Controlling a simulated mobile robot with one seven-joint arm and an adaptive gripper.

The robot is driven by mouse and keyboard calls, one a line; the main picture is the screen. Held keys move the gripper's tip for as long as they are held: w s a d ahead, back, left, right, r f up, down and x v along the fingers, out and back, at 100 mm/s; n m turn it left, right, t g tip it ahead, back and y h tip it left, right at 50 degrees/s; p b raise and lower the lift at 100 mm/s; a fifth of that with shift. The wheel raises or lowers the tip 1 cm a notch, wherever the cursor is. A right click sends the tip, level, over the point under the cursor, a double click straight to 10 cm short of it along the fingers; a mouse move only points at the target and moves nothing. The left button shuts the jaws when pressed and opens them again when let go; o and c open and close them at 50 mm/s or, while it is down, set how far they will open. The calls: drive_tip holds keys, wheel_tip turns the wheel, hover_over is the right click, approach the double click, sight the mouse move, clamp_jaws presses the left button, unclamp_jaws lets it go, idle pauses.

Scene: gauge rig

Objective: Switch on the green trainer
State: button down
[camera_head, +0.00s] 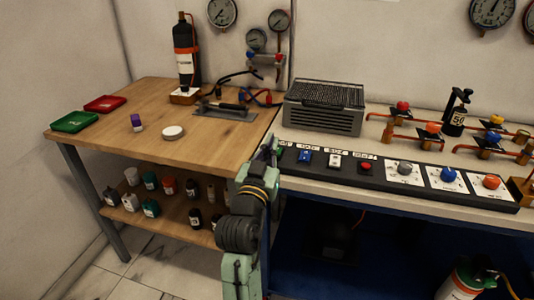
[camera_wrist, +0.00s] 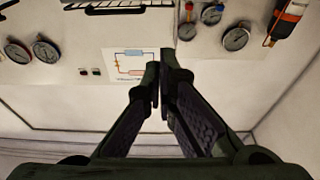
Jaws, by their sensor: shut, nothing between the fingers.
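A dark control strip (camera_head: 427,193) runs along the front edge of the right bench. It carries a blue rocker switch (camera_head: 304,156), a white switch (camera_head: 334,159), a red button (camera_head: 365,167) and grey, blue and orange knobs; their labels are too small to read surely. I see no green switch; my arm covers the strip's left end. My gripper (camera_head: 273,144) is at that left end in the head view; I cannot tell if it touches anything. In the wrist view my gripper (camera_wrist: 159,74) is shut and empty, its fingers together before a pale wall.
A grey ribbed box (camera_head: 325,107) stands behind the strip. Red pipes with coloured valves (camera_head: 403,107) lie farther right. The wooden bench (camera_head: 105,145) holds green and red trays, a black cylinder (camera_head: 185,55) and small items. The wrist view shows gauges (camera_wrist: 236,39) and a circuit poster (camera_wrist: 127,62).

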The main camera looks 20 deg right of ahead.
drive_tip(key=p+x, duration=0.1)
drive_tip(key=x, duration=0.3)
drive_tip(key=shift+s+r, duration=0.1)
drive_tip(key=shift+r, duration=0.05)
drive_tip(key=f, duration=0.3)
drive_tip(key=shift+s+a+f, duration=0.15)
drive_tip(key=shift+s+a, duration=0.1)
drive_tip(key=shift+s+f, duration=0.1)
drive_tip(key=shift+f, duration=0.5)
drive_tip(key=shift+f, duration=0.1)
